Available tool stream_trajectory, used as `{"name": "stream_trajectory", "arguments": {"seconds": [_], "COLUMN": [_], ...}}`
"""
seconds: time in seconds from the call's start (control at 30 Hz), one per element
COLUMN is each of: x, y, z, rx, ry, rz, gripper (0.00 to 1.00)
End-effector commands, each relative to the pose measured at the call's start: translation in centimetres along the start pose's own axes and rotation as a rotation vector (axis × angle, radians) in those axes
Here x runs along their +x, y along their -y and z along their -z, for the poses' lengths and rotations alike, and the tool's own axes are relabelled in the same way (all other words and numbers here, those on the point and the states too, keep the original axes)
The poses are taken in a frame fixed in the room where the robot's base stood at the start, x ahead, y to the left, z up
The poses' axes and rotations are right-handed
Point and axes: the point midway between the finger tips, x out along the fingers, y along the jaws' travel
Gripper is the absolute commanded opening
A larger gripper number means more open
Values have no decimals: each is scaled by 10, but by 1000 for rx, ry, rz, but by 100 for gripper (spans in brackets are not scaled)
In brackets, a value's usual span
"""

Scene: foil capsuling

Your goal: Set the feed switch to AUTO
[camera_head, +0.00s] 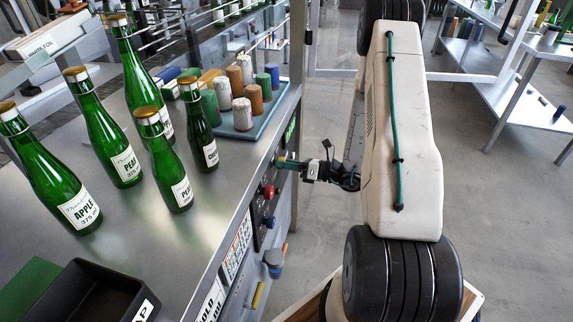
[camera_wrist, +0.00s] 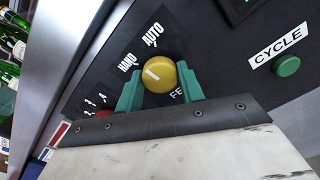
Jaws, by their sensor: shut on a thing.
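The feed switch is a round yellow knob (camera_wrist: 159,75) with a short white mark, on a dark panel (camera_wrist: 210,45). The mark sits on the knob's left part, on the side towards the word HAND (camera_wrist: 127,61); its exact setting is hard to tell. The word AUTO (camera_wrist: 152,35) is printed further up, and the FEED label is partly covered. My gripper (camera_wrist: 159,92) has its green fingers on either side of the knob, shut on it. In the head view my gripper (camera_head: 284,162) reaches the machine's front panel from the right, and the knob cannot be made out there.
A green CYCLE button (camera_wrist: 287,65) is to the right of the switch. A red button (camera_head: 268,191) is below my gripper in the head view. Green bottles (camera_head: 120,155) and a blue tray (camera_head: 242,133) of coloured capsules stand on the metal top.

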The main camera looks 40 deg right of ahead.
Motion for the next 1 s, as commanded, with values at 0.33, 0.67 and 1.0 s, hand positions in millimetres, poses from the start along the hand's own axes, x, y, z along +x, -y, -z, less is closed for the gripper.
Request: {"name": "stream_trajectory", "arguments": {"seconds": [0.33,0.67,1.0], "x": [0,0,0], "y": [0,0,0], "z": [0,0,0], "rx": [321,554,664], "ry": [0,0,0], "rz": [0,0,0], "gripper": [15,15,15]}}
